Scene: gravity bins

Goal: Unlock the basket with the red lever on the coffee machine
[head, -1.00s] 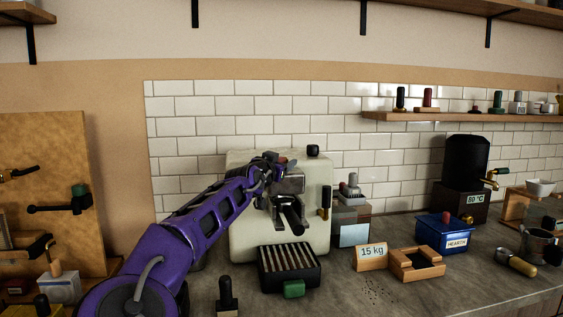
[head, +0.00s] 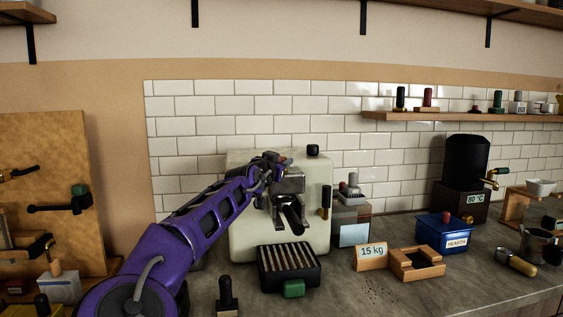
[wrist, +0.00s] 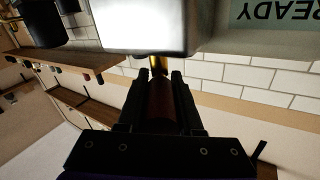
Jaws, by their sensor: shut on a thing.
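The cream coffee machine (head: 248,238) stands on the counter against the tiled wall. Its basket, with a black handle (head: 292,213), sits under the metal head at the machine's front. My gripper (head: 278,163) is at the upper front of the machine, just above that head. In the wrist view my gripper (wrist: 162,82) is shut around the dark red lever (wrist: 160,106), whose brass stem (wrist: 158,65) runs to the machine. In the head view my gripper mostly hides the lever.
A slatted drip tray (head: 288,266) with a green block sits below the basket. To the right are a grey canister (head: 351,226), a "15 kg" sign (head: 371,255), a wooden box (head: 416,267) and a blue box (head: 440,235). A black tamper-like piece (head: 226,297) stands in front.

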